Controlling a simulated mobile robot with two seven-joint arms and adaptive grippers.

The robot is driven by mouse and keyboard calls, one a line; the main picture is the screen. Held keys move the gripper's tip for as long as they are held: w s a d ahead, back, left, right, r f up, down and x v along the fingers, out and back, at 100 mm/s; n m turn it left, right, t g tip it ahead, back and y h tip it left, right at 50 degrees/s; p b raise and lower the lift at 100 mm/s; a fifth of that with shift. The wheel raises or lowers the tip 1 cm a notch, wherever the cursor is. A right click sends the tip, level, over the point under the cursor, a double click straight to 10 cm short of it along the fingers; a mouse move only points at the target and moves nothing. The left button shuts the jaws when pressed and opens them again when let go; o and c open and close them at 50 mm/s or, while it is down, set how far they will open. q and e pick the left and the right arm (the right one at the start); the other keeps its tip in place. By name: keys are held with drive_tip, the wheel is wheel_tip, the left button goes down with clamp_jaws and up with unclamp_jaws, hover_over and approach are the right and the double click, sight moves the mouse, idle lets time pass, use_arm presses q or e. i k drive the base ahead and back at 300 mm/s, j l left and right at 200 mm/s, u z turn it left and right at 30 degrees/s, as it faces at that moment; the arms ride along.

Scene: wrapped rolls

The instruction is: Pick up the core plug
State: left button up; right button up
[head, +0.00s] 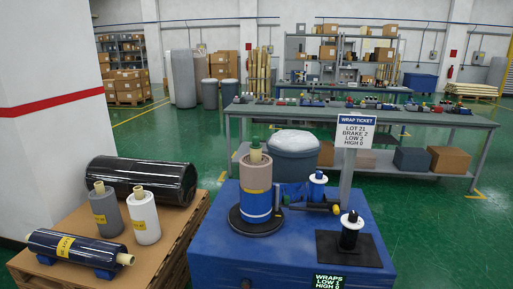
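No part is labelled as the core plug, and I cannot tell for sure which one it is. A black plug-like piece with a white collar (351,230) stands upright on a black mat (373,255) at the right of the blue bench. A roll with a tan top and blue lower wrap (256,195) stands upright on a black round base (252,226). A blue spool-like part with white ends (318,187) is behind, to the right. Neither gripper is in view.
The blue bench (215,262) carries a wrap ticket sign (356,131) and a small display (329,282). On the left, a brown table (165,255) holds a large black roll (130,178), a grey roll (106,209), a white roll (144,217) and a dark lying roll (75,248).

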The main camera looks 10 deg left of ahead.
sight(255, 144)
drive_tip(key=i+j+z, duration=0.1)
drive_tip(key=z, duration=0.5)
drive_tip(key=i+j+z, duration=0.2)
drive_tip(key=j+z, duration=0.25)
drive_tip(key=j, duration=0.15)
drive_tip(key=i+j+z, duration=0.2)
drive_tip(key=j, duration=0.15)
drive_tip(key=k, duration=0.05)
